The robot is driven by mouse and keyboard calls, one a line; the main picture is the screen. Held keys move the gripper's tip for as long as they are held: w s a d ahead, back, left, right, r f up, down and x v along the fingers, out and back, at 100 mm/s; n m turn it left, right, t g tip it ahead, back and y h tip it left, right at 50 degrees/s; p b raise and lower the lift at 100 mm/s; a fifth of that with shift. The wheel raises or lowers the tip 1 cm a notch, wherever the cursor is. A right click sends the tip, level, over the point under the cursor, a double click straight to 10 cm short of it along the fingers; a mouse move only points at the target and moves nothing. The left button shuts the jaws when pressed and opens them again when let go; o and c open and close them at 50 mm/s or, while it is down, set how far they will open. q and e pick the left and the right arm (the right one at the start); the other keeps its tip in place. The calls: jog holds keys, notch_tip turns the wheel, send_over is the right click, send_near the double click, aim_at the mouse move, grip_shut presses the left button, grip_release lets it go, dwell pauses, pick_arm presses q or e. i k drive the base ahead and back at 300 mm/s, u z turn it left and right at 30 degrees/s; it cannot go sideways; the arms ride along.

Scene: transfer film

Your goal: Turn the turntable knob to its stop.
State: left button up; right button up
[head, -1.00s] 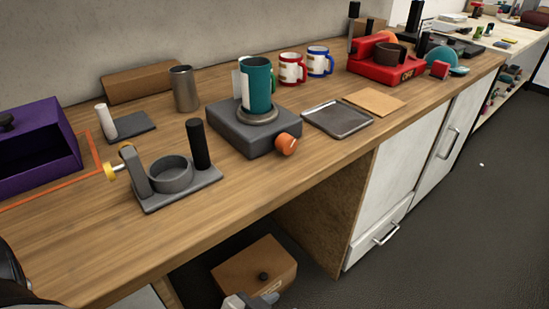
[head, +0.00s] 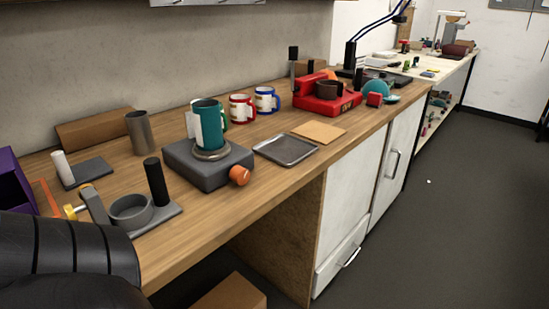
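The turntable is a dark grey square base (head: 196,172) on the wooden workbench, with a round plate (head: 211,154) on top. An orange knob (head: 239,175) sticks out of its front right side. A teal mug (head: 208,125) with a white patch stands upright on the plate. Neither gripper shows in the head view. A black segmented part of my own arm fills the lower left corner, and nothing of mine touches the knob.
A grey fixture with a ring (head: 131,210) and black post stands left of the turntable. A metal tray (head: 286,150), a tan board (head: 318,132), two mugs (head: 242,109) and a red machine (head: 326,98) stand around it. A brown box (head: 229,292) lies below the bench.

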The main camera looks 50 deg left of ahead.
aim_at(239, 175)
jog(key=i, duration=2)
jog(key=u, duration=4.35)
